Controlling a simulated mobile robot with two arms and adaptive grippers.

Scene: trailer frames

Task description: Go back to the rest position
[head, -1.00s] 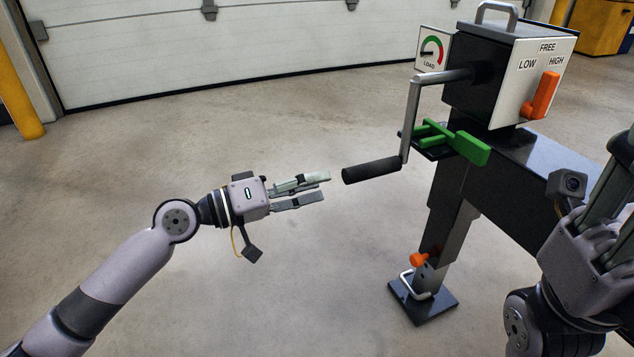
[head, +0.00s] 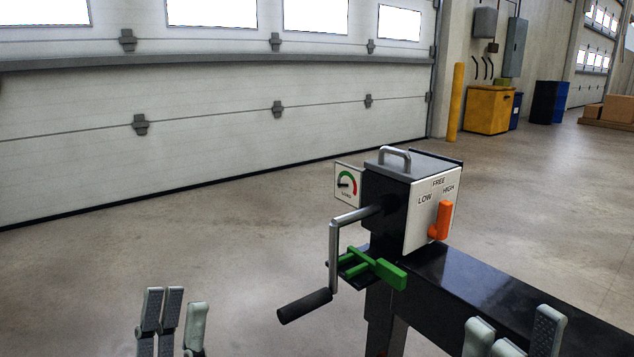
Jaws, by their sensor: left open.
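My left gripper (head: 172,318) shows at the bottom left of the head view with its fingers pointing up. It is open and empty, apart from the crank. My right gripper (head: 520,335) shows only by its fingertips at the bottom right, in front of the dark beam (head: 500,292). How far its fingers are apart is unclear. The rest of both arms is out of view below. The crank (head: 333,255) of the winch box hangs with its black handle (head: 305,305) toward the lower left, and no gripper touches it.
The box carries an orange lever (head: 441,221) upright near FREE and HIGH, a load gauge (head: 347,186) and a green lever (head: 375,268). A white garage door (head: 230,120) is behind. A yellow post (head: 456,102) stands farther off.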

